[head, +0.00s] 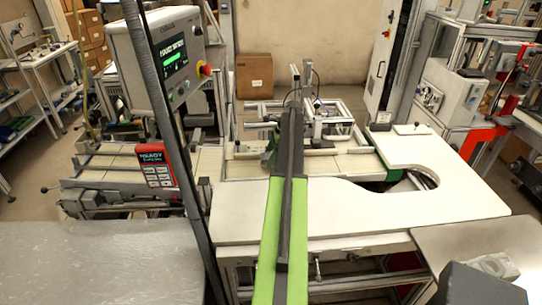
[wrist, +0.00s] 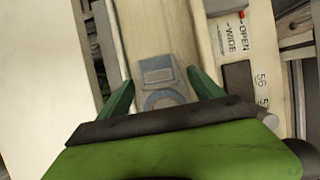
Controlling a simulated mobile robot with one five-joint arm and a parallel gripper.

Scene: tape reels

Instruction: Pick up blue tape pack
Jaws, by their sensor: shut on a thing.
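The blue tape pack (wrist: 158,71) shows in the wrist view as a flat grey-blue piece with a pale lined label and a blue ring at its near end. My gripper (wrist: 160,77) has its two green fingers on either side of it, shut on the pack. Whether the pack touches the pale surface beneath cannot be told. In the head view my arm reaches forward over the bench, and a green part of my gripper (head: 270,149) shows at its far end. The pack cannot be made out there.
The white worktop (head: 350,215) with a curved cutout is mostly clear. A control panel (head: 168,55) on a post and a red-and-black keypad (head: 156,166) stand at left. A metal frame fixture (head: 325,122) stands behind. A printed plate (wrist: 233,38) lies right of the gripper.

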